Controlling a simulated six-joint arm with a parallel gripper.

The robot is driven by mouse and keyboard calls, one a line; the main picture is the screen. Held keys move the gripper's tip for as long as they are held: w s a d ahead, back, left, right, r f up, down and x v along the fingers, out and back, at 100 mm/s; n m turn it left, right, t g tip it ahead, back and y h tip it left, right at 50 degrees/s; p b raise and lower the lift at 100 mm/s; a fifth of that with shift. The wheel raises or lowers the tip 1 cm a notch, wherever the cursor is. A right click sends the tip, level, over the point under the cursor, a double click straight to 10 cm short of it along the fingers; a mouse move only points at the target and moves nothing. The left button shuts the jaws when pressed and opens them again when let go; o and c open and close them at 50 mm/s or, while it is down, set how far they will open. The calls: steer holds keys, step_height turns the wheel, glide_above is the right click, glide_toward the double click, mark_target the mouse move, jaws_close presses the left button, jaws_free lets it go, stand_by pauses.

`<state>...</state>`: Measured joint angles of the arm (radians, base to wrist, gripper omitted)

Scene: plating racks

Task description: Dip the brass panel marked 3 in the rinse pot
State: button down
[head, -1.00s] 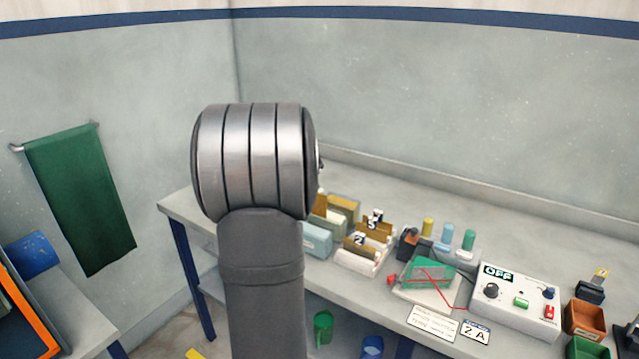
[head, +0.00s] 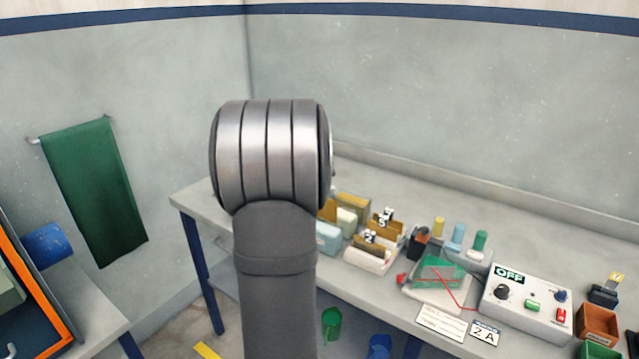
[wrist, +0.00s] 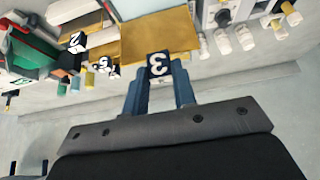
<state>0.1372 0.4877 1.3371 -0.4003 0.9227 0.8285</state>
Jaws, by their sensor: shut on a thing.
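My gripper (wrist: 160,84) is shut on the brass panel marked 3 (wrist: 160,35) at its dark number tag, in the wrist view. The panel's broad brass face is clear of the fingers. In the head view my gripper and this panel are hidden behind my arm. Brass panels marked 2 (head: 370,237) and 5 (head: 383,222) stand in a white rack (head: 368,262) on the bench. Pale tanks, one of them light blue (head: 328,238), stand left of the rack, partly behind my arm. I cannot tell which vessel is the rinse pot.
A control box (head: 525,300) reads OFF. Brown (head: 597,320) and green (head: 594,350) bins stand at the right. The back bench strip is clear.

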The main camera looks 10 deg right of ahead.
step_height(320, 180, down, 9)
stand_by(1.8)
steer(key=shift+f, duration=0.15)
stand_by(2.3)
step_height(320, 180, up, 9)
steer(key=shift+f, duration=0.2)
stand_by(1.0)
stand_by(0.6)
